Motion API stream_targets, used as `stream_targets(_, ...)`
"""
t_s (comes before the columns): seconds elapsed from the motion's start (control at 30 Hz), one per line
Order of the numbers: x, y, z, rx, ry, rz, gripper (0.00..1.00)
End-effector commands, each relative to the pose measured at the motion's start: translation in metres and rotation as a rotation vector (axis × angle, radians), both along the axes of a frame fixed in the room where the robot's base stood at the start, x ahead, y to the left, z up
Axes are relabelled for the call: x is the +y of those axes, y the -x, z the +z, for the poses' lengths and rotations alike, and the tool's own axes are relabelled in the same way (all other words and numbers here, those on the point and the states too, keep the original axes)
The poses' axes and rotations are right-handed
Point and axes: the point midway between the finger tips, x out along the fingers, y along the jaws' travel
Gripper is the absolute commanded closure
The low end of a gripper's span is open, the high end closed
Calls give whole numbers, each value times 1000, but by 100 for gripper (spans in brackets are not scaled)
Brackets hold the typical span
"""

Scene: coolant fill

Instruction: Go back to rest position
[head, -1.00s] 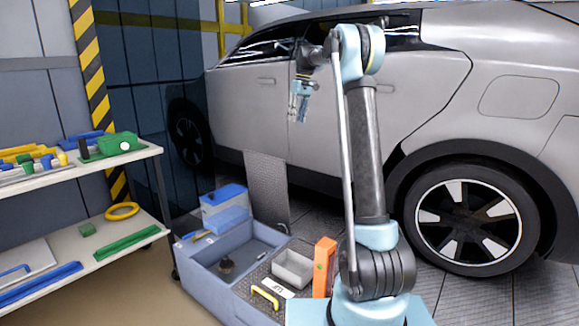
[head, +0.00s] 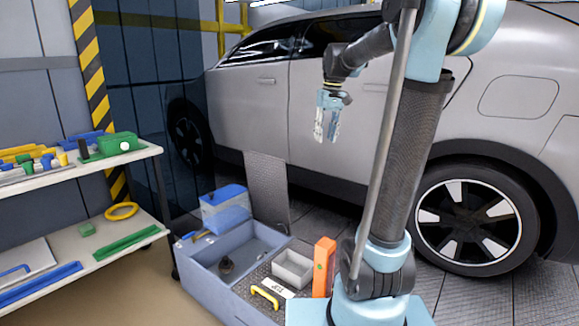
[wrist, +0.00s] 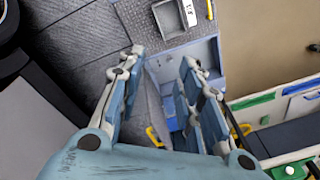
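My gripper (head: 326,138) hangs in the air in front of the silver car's side, fingers pointing down, above and apart from the open toolbox. In the wrist view my gripper (wrist: 163,85) shows its two fingers spread apart with nothing between them. My arm rises from its base at the lower right and leans to the right, with the forearm reaching back toward the left. No held object shows in either view.
The silver car (head: 340,120) stands behind my arm. A blue-grey toolbox (head: 215,285) with a grey tray (head: 292,268) and an orange block (head: 323,265) lies below. A shelf cart (head: 90,170) with coloured tools stands at the left.

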Motion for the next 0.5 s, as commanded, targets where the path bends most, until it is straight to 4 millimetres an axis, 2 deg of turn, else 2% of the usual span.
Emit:
stream_targets(0.03, -4, 16, -6, -4, 3, -12, 67)
stream_targets(0.1, -9, 35, -15, -11, 6, -32, 67)
stream_targets(0.27, -20, 78, -37, -29, 15, -73, 67)
stream_targets(0.5, -34, 141, -79, -55, 27, -136, 67)
